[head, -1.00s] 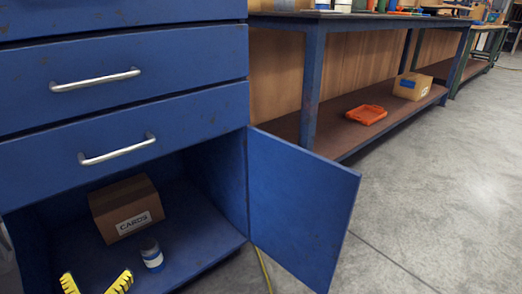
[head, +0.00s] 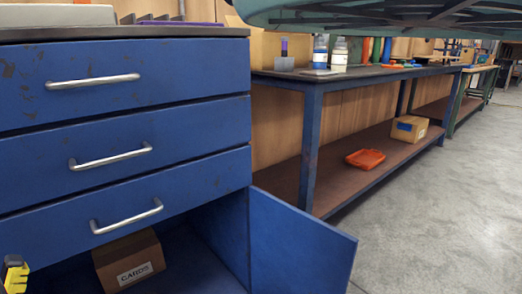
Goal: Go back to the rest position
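My gripper (head: 15,274) shows only in part, at the lower left edge of the head view. Its yellow fingers are seen in front of the blue cabinet's left side, and whether they are open or shut is unclear. The blue cabinet (head: 190,125) has several drawers with silver handles, all closed. Its lower door (head: 300,245) stands open to the right. Inside the lower compartment is a cardboard box (head: 128,260) labelled CARDS. The compartment's floor is mostly cut off by the frame.
A blue workbench (head: 312,140) stands to the right, with bottles (head: 321,51) on top. Its lower shelf bears an orange tray (head: 365,158) and a small cardboard box (head: 409,128). A teal structure (head: 390,14) spans the upper right. Grey floor (head: 440,220) at the right is clear.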

